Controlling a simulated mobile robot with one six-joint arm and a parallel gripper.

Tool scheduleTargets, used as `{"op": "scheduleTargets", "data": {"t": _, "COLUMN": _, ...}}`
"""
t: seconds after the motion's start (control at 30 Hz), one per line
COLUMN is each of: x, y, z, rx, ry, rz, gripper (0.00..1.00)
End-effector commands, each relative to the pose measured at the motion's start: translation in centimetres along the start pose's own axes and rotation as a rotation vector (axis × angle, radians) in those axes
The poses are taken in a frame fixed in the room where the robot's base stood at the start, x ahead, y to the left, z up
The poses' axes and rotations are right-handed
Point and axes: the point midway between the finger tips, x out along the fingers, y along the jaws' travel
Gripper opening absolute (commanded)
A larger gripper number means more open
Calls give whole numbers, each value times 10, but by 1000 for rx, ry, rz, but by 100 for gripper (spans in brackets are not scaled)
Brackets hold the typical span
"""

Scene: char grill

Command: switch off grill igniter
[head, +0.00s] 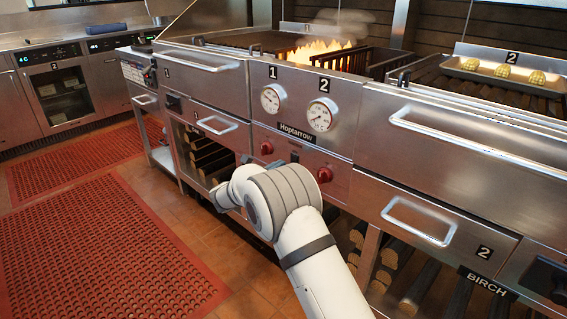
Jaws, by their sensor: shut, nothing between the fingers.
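The steel grill (240,85) fills the middle of the head view, with orange flames (318,50) burning on its top. Its front panel has two round gauges, the left gauge (272,98) and the right gauge (320,115). Below the gauges are a left red knob (267,148) and a right red knob (324,174), with a small dark part (294,157) between them. I cannot tell which of these is the igniter control. My white arm reaches up from the bottom to just in front of this lower panel.
A neighbouring grill (465,150) on the right has long handles and a tray (475,69) of yellow food. Logs (205,155) lie in the open bays below. Red perforated mats (100,255) cover the floor at left, which is clear. Ovens (62,98) stand behind.

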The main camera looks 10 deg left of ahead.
Motion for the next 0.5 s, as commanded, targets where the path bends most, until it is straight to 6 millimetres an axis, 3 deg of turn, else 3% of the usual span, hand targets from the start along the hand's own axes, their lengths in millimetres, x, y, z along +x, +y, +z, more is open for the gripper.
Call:
{"op": "scheduleTargets", "data": {"t": 0.2, "x": -55, "y": 2, "z": 11, "rx": -1, "ry": 1, "rz": 5, "gripper": 0}}
{"op": "scheduleTargets", "data": {"t": 0.5, "x": -93, "y": 2, "z": 13, "rx": -1, "ry": 0, "rz": 3, "gripper": 0}}
